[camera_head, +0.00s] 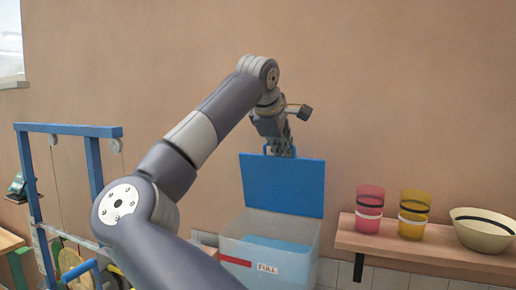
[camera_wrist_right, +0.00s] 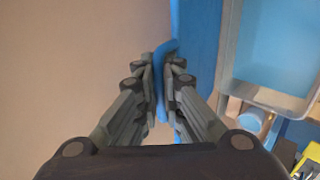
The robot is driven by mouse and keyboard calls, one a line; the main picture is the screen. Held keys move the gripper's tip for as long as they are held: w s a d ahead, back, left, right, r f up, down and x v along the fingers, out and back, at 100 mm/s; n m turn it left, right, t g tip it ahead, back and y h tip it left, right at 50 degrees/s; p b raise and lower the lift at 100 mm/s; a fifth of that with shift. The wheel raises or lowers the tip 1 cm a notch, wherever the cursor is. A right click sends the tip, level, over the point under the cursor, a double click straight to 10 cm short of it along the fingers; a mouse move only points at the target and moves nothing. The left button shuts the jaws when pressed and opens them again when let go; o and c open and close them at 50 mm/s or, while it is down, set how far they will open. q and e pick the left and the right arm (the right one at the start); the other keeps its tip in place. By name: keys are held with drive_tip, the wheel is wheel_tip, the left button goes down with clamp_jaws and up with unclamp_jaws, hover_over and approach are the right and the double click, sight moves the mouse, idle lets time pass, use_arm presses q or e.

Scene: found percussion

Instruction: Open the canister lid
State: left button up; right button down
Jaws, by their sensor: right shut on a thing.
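The canister (camera_head: 310,232) is a clear box with a red band and a "FULL" label, and blue contents show inside it. Its blue lid (camera_head: 282,186) stands upright at the canister's back edge, and the canister's top is open. My right gripper (camera_head: 283,150) is at the lid's top edge, shut on the blue lid handle. In the right wrist view the gripper (camera_wrist_right: 160,85) has its fingers on both sides of the blue handle (camera_wrist_right: 159,70), with the lid (camera_wrist_right: 197,45) beside it and the open canister (camera_wrist_right: 230,50) at the right. My left gripper is not in view.
A wooden shelf (camera_head: 420,250) at the right holds a pink cup (camera_head: 369,208), a yellow cup (camera_head: 413,212) and a cream bowl (camera_head: 484,230). A blue frame (camera_head: 94,165) stands at the left. The wall above the canister is clear.

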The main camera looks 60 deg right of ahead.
drive_tip(key=shift+w+d+r+y+p, duration=0.15)
drive_tip(key=shift+d+r+p, duration=0.15)
drive_tip(key=shift+d, duration=0.25)
drive_tip(key=shift+s+d+r+y+p, duration=0.1)
drive_tip(key=shift+d+r+y+p, duration=0.05)
drive_tip(key=shift+d+p, duration=0.35)
drive_tip(key=shift+d+f+y+p, duration=0.25)
drive_tip(key=shift+d+y+p, duration=0.2)
drive_tip(key=shift+d, duration=0.35)
drive_tip(key=c, duration=1.8)
unclamp_jaws()
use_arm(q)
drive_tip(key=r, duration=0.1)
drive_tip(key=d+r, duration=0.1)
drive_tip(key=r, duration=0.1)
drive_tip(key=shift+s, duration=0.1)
use_arm(e)
drive_tip(key=shift+o, duration=0.2)
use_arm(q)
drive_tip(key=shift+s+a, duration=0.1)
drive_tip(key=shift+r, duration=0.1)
use_arm(e)
drive_tip(key=v, duration=1.2)
